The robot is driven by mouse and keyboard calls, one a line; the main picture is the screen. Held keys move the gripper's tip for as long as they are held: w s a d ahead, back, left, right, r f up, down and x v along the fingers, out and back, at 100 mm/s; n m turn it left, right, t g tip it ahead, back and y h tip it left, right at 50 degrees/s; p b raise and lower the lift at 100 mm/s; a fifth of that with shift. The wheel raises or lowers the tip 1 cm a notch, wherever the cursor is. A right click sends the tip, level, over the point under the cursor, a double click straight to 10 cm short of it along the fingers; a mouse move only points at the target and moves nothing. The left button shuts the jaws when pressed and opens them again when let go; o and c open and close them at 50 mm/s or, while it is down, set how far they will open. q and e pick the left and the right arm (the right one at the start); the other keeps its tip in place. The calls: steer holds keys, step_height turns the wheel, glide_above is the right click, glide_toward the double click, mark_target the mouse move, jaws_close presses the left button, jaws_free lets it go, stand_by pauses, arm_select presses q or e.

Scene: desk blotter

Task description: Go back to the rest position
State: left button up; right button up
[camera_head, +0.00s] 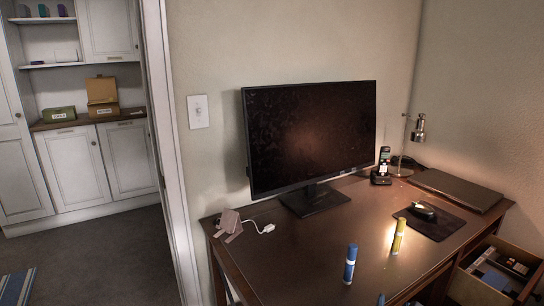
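Neither of my grippers is in view. The wooden desk (300,246) fills the lower right. On it a blue tube (350,263) with a pale band stands upright near the front edge. A yellow tube (398,236) stands upright to its right and a little farther back. The two tubes are apart. At the bottom edge a small blue tip (380,299) shows, too cut off to identify.
A monitor (312,135) stands at the back of the desk. A phone (382,166), lamp (418,130), closed laptop (456,190) and mouse (424,211) on a dark pad (432,228) are at right. An open drawer (482,289) juts out lower right. The desk's middle is clear.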

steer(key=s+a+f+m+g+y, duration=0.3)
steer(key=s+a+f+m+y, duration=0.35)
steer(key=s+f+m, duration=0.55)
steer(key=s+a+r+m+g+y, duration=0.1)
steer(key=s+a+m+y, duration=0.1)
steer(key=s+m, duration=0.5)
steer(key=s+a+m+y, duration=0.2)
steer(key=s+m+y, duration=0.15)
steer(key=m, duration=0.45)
arm_select(q)
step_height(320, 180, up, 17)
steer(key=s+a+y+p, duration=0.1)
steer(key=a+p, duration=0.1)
steer(key=p, duration=2.4)
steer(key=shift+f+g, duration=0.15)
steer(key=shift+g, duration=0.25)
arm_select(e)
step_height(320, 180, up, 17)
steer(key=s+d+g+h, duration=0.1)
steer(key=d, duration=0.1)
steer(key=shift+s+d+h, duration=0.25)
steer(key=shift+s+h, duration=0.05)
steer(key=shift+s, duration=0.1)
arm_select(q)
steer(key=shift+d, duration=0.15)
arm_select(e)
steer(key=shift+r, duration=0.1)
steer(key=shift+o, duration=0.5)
